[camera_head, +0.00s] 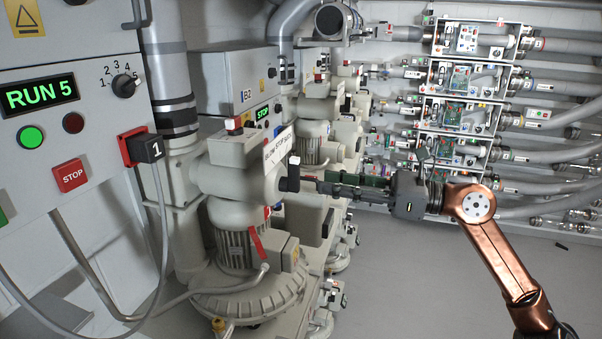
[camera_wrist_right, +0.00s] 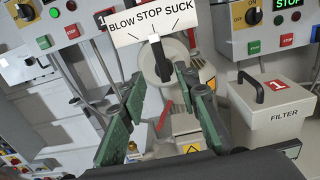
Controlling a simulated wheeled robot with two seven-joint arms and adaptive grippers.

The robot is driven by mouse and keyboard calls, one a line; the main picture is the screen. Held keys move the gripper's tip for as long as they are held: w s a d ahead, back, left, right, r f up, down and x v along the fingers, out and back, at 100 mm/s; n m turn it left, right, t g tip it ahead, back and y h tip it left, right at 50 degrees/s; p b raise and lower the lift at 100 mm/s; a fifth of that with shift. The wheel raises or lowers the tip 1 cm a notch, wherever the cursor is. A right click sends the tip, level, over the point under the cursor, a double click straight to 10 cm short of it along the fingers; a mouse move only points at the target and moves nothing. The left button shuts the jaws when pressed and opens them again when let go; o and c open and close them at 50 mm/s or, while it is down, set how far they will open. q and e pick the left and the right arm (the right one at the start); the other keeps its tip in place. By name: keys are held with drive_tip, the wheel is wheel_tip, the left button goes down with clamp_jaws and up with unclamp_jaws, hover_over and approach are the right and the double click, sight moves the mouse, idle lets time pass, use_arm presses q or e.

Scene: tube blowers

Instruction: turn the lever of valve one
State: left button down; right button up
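The lever of valve one (camera_head: 289,182) is a black bar with a white tip on the side of a beige valve body (camera_head: 237,167). In the right wrist view the lever (camera_wrist_right: 158,57) stands nearly upright, its white tip pointing at STOP on the sign (camera_wrist_right: 150,20) reading BLOW STOP SUCK. My right gripper (camera_head: 318,184) reaches in from the right, its fingertips close to the lever. In the wrist view my right gripper (camera_wrist_right: 160,80) has its green fingers spread, with the lever showing between and beyond the tips. I cannot tell whether they touch it. My left gripper is not in view.
A control panel (camera_head: 75,135) at the left reads RUN 5. A blower motor (camera_head: 240,245) sits below the valve, with hoses around it. A grey filter box (camera_wrist_right: 275,120) shows at the right in the wrist view. The floor (camera_head: 420,285) below my right arm is clear.

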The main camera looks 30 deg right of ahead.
sight(299, 177)
drive_tip(key=p+x, duration=0.2)
drive_tip(key=x, duration=0.4)
drive_tip(key=shift+w+a+r+p, duration=0.1)
drive_tip(key=shift+w+a+p, duration=0.15)
drive_tip(key=shift+p, duration=0.15)
drive_tip(key=shift+w+a, duration=0.2)
drive_tip(key=shift+w, duration=0.15)
drive_tip(key=shift+c, duration=0.6)
drive_tip(key=shift+s, duration=0.1)
clamp_jaws()
